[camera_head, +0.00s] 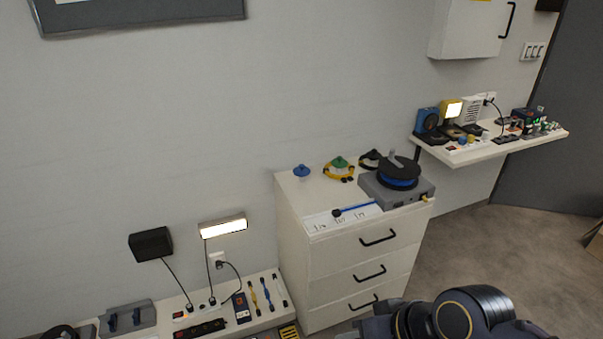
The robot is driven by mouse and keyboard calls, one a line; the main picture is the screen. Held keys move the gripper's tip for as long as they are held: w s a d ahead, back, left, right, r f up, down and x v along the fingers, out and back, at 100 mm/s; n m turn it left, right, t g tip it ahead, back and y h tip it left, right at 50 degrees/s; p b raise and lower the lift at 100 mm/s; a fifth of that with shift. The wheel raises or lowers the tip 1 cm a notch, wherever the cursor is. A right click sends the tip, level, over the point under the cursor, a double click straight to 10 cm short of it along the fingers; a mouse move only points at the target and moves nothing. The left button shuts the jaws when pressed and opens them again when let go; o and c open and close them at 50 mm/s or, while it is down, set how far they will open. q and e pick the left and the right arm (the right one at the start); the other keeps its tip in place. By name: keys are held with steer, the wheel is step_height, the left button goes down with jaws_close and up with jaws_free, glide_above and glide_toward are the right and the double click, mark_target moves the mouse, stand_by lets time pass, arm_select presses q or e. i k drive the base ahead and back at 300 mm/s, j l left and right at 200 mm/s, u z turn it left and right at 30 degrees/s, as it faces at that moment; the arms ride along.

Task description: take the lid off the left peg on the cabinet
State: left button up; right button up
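The white cabinet (350,262) with black-handled drawers stands in the middle of the view. Several things sit along the back of its top. A small blue lid-like piece (301,171) is at the left; any peg under it is hidden or too small to tell. A green piece with a yellow loop (339,164) is beside it, then a black piece (370,158). A black and blue round disc with a grey knob (399,171) sits on a grey box at the right. Neither of my grippers is in view; a dark arm part of mine shows at the bottom right.
A blue rod with a black end (355,208) lies on the cabinet's front edge by white labels. A low white bench (262,321) with lamps, cables and tools is at the lower left. A wall shelf (490,150) with devices is at the right. Floor right of the cabinet is clear.

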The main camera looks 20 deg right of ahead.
mark_target(300, 171)
steer(key=i+l+u, duration=0.3)
steer(key=l, duration=0.25)
steer(key=i+l+u, duration=0.35)
steer(key=l, duration=0.3)
steer(key=i+l+u, duration=0.15)
steer(key=l, duration=0.2)
steer(key=i+l+u, duration=0.15)
steer(key=l, duration=0.2)
